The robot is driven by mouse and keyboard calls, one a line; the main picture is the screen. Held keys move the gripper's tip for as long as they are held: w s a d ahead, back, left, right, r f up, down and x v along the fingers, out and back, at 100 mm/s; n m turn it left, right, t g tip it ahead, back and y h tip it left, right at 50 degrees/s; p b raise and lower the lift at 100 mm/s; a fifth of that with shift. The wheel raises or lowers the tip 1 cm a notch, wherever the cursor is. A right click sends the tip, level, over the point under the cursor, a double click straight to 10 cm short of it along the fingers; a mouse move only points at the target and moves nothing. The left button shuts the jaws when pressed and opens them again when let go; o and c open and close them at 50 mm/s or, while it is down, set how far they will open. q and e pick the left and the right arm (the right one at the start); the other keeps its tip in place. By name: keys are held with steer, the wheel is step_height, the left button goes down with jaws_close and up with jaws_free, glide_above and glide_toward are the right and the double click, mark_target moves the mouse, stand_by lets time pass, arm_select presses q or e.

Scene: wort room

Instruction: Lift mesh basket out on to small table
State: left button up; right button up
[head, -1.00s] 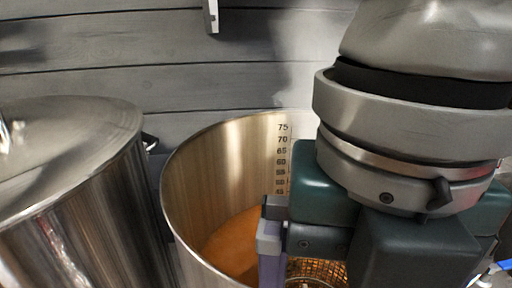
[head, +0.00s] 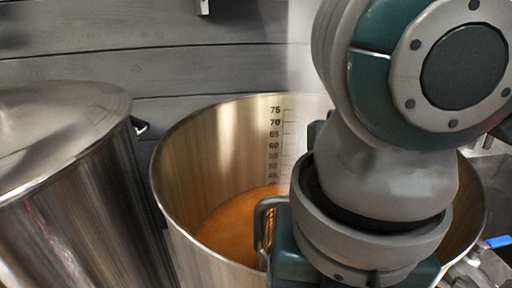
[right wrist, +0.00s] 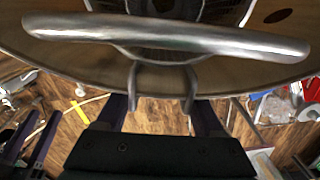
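The steel pot (head: 185,165) holds orange-brown wort (head: 235,225). Only a sliver of the mesh basket (head: 268,232) shows in the head view, beside a grey loop at my right arm; the arm hides the rest. In the right wrist view a thick silver bar (right wrist: 165,36), apparently the basket's handle, crosses the top, with dark mesh (right wrist: 165,8) behind it. My right gripper (right wrist: 160,108) shows two dark fingers spread apart with nothing visible between them. The bar lies beyond the fingers.
A lidded steel pot (head: 75,190) stands close on the left. A blue-handled valve (head: 497,242) is at the right. A plank wall (head: 220,60) rises behind. The right wrist view shows wood floor (right wrist: 160,120) and clutter on both sides.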

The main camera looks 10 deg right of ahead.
jaws_close()
stand_by(0.3)
steer(key=shift+c, duration=0.8)
jaws_free()
jaws_close()
steer(key=shift+r+p, duration=1)
steer(key=shift+p, duration=0.15)
step_height(320, 180, up, 5)
steer(key=p, duration=0.6)
steer(key=shift+w+d+r+p, duration=0.1)
steer(key=shift+w+r+p, duration=0.4)
steer(key=shift+r+p, duration=0.3)
steer(key=shift+w+d+r+p, duration=0.1)
steer(key=shift+w+r+p, duration=0.4)
steer(key=shift+r+p, duration=0.3)
step_height(320, 180, up, 22)
steer(key=p, duration=2.3)
steer(key=shift+f, duration=0.25)
